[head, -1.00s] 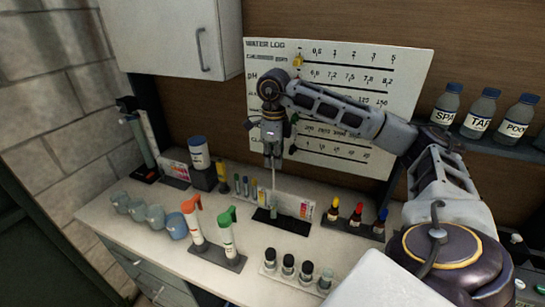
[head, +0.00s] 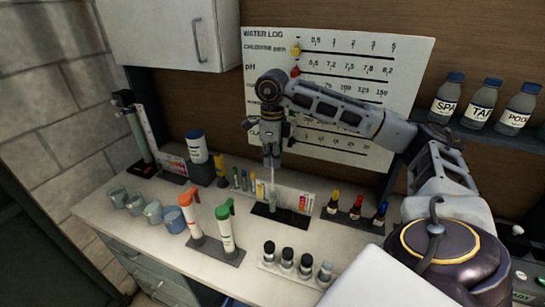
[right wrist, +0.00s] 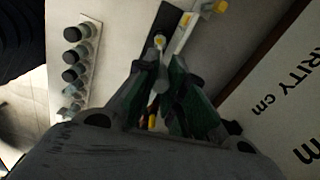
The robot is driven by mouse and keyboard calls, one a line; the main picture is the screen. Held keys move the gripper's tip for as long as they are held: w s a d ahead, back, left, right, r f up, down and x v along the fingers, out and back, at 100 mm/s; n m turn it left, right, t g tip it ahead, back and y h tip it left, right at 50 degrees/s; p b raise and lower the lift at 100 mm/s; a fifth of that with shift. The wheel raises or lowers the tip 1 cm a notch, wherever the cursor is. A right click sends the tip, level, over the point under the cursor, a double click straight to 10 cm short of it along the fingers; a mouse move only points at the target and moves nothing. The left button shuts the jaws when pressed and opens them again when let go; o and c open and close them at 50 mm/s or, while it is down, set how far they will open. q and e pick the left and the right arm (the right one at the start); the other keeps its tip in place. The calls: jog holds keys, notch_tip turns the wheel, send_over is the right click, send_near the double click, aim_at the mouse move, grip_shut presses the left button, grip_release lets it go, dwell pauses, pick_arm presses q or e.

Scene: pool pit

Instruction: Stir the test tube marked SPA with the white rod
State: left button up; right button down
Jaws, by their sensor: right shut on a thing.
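My right gripper (head: 271,160) is shut on the thin white rod (head: 272,174) and holds it upright, pointing down. The rod's lower end meets the top of a small test tube (head: 273,203) in a dark stand (head: 288,216); it appears to be inside the tube, though the depth is hard to tell. No SPA mark is readable on the tube. In the right wrist view, the gripper's dark green fingers (right wrist: 167,88) are close together above the dark stand (right wrist: 143,68). My left gripper is out of view.
Several small tubes (head: 243,180) stand left of the stand, and dropper bottles (head: 356,208) right of it. Orange- and green-topped tools (head: 226,230) and dark-capped vials (head: 287,259) are in front. A SPA-labelled bottle (head: 446,102) is on the shelf. The water log board (head: 340,95) is behind.

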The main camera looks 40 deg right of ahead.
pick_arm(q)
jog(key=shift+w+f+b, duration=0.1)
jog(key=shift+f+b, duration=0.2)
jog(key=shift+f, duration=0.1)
pick_arm(e)
jog(key=shift+f, duration=0.6)
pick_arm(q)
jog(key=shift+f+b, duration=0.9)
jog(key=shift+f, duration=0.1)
pick_arm(e)
jog(key=shift+f, duration=1.3)
pick_arm(q)
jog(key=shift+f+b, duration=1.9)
jog(key=shift+b, duration=0.05)
pick_arm(e)
jog(key=shift+f, duration=2.65)
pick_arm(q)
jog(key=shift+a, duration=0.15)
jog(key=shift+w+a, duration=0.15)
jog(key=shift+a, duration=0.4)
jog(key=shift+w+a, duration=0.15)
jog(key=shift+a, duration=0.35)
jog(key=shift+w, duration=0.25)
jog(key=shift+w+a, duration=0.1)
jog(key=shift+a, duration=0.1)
